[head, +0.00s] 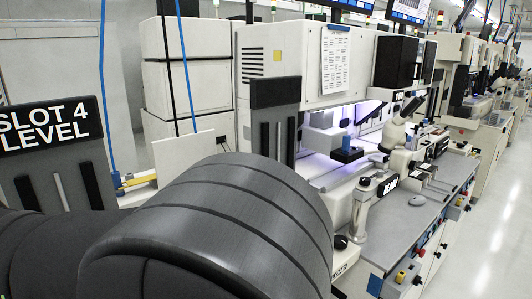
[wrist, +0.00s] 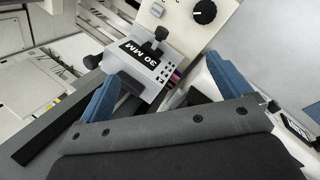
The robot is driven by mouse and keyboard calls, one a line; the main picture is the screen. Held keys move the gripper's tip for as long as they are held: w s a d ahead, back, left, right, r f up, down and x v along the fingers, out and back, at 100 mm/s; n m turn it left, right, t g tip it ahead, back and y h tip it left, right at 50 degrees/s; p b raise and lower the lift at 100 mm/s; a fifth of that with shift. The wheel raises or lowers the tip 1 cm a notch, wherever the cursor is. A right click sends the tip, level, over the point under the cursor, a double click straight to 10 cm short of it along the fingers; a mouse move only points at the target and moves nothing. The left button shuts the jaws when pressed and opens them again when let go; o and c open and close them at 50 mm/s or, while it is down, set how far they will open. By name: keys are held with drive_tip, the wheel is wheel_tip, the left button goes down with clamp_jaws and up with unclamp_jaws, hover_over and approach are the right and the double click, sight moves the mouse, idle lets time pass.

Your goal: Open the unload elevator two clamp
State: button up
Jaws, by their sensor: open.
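In the wrist view, a light grey block (wrist: 172,66) with a black label reading "30 MM" and black knobs (wrist: 125,30) on top sits just ahead of my gripper (wrist: 170,72). Its shape suggests a clamp, but no marking shows whether it belongs to unload elevator two. My gripper's two blue fingers are spread wide with nothing held between them. The left fingertip is close to the block's lower left side; whether it touches cannot be told. The right fingertip is well to the block's right. In the head view my own dark arm fills the lower left, and the gripper does not show.
The wrist view shows a cream panel with a black dial (wrist: 204,12) above right and a dark rail (wrist: 50,135) at lower left. In the head view, a "SLOT 4 LEVEL" sign (head: 50,125) stands left, and bonders (head: 300,65) line a clear aisle (head: 500,230).

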drive_tip(key=c, duration=1)
drive_tip(key=w+d+f+m+g+y, duration=0.2)
drive_tip(key=w+d+f+m+y, duration=0.1)
drive_tip(key=w+m, duration=0.4)
drive_tip(key=w+d+f+m+g+y, duration=0.2)
drive_tip(key=w+d+m+y, duration=0.15)
drive_tip(key=w+m, duration=0.35)
drive_tip(key=w+d+f+m+g+y, duration=0.25)
drive_tip(key=w+d+m, duration=0.2)
drive_tip(key=w, duration=0.45)
drive_tip(key=s+d+f+m+g+y, duration=0.1)
drive_tip(key=s+f+m+g+y, duration=0.15)
drive_tip(key=f+m+g, duration=0.35)
drive_tip(key=s+f+m+g+y, duration=0.1)
drive_tip(key=f+m+g+y, duration=0.2)
drive_tip(key=f, duration=0.5)
drive_tip(key=shift+n+g, duration=0.45)
drive_tip(key=shift+g, duration=0.2)
drive_tip(key=x, duration=1.7)
drive_tip(key=shift+c, duration=0.2)
